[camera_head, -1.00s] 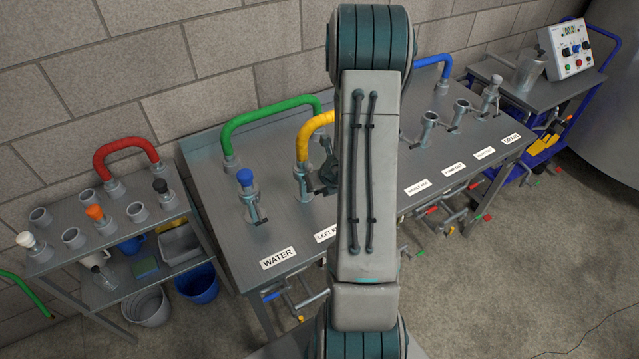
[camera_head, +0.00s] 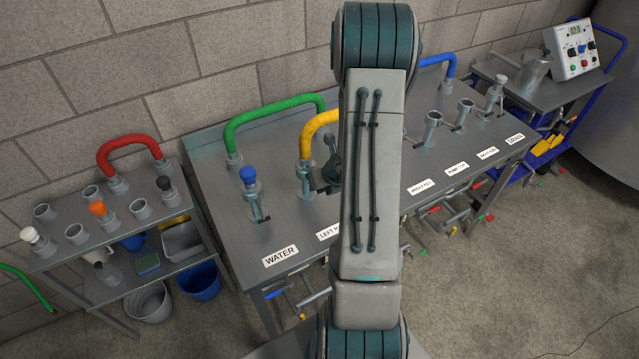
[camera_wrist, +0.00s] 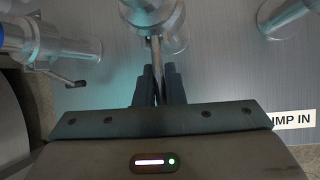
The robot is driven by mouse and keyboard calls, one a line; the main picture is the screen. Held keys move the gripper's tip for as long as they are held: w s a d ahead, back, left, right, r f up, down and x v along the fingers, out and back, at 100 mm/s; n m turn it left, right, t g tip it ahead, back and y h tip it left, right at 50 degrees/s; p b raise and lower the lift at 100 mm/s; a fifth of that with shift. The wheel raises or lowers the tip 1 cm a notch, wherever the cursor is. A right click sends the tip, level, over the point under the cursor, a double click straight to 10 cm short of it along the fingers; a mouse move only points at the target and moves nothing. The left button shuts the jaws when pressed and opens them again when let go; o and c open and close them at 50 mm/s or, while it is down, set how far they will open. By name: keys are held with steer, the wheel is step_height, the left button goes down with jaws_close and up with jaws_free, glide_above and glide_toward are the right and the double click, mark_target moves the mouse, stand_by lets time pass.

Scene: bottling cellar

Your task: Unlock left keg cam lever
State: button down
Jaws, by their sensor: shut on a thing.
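The left keg port (camera_head: 305,178) is a grey metal fitting on the bench, at the end of the yellow hose (camera_head: 318,122). In the wrist view the port (camera_wrist: 160,22) is at the top centre, and its thin cam lever (camera_wrist: 156,52) points down toward me. My gripper (camera_wrist: 158,84) is shut on the lever, with a dark finger on each side of it. In the head view my gripper (camera_head: 328,178) is mostly hidden behind my arm, just right of the port. The lever's end between the fingers is hidden.
The water port with a blue plug (camera_head: 248,176) stands left, its own lever (camera_wrist: 68,80) low beside it. The bench (camera_head: 225,190) carries a green hose (camera_head: 270,108) and several ports to the right. A side shelf (camera_head: 150,225) holds plugs and cups.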

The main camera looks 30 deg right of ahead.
steer(key=shift+s+f, duration=0.15)
steer(key=shift+s, duration=0.05)
steer(key=c, duration=0.8)
jaws_free()
steer(key=shift+s+a, duration=0.1)
steer(key=shift+s, duration=0.05)
steer(key=shift+r, duration=0.3)
steer(key=shift+r, duration=0.3)
steer(key=p+v, duration=0.3)
steer(key=v, duration=1)
steer(key=shift+s+f, duration=0.1)
steer(key=shift+f, duration=0.05)
